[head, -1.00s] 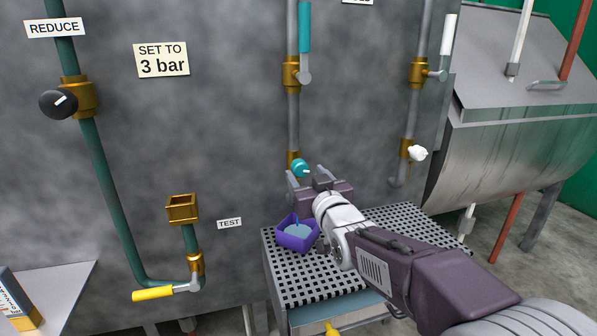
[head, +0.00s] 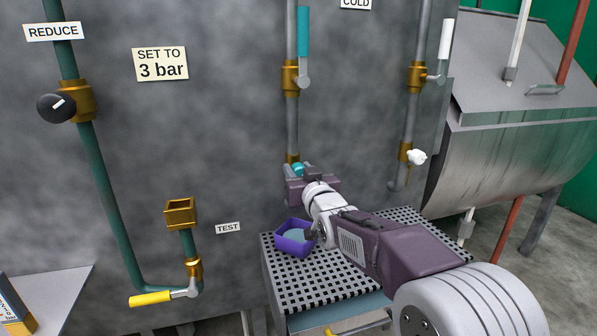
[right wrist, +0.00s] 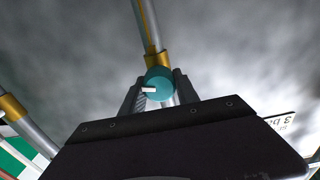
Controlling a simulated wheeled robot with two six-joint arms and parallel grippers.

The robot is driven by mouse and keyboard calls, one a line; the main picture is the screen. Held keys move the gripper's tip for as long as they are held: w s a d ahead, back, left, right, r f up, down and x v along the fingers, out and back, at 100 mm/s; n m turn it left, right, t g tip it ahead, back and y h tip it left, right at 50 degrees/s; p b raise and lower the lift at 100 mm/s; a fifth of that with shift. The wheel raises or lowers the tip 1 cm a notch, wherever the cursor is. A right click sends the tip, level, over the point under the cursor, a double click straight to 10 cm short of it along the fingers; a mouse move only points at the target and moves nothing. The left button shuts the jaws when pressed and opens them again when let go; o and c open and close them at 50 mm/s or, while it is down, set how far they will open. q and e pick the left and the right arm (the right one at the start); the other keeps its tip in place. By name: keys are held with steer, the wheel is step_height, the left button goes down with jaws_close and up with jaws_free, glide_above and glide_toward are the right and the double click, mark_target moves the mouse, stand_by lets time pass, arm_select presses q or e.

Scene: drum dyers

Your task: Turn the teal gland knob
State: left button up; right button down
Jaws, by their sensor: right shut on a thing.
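The teal gland knob (head: 298,169) sits on the brass fitting (head: 292,160) low on the middle pipe. In the right wrist view the knob (right wrist: 159,83) shows a white pointer mark aimed left. My right gripper (head: 300,172) is at the knob, with a finger on each side of it, shut on it. The fingers also show in the right wrist view (right wrist: 158,90), partly hidden by the dark gripper body. My left gripper is not in view.
A purple tub (head: 294,239) stands on the perforated grey stand (head: 330,275) below my right arm. A teal lever (head: 303,35) is above on the same pipe. A white knob (head: 416,157) is on the pipe to the right.

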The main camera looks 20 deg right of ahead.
steer(key=m, duration=0.3)
steer(key=shift+d+m, duration=0.1)
steer(key=shift+m, duration=0.2)
steer(key=c, duration=0.9)
jaws_free()
steer(key=shift+s, duration=0.15)
steer(key=s, duration=0.9)
steer(key=shift+d+p, duration=0.15)
steer(key=shift+p, duration=0.15)
steer(key=shift+w, duration=0.1)
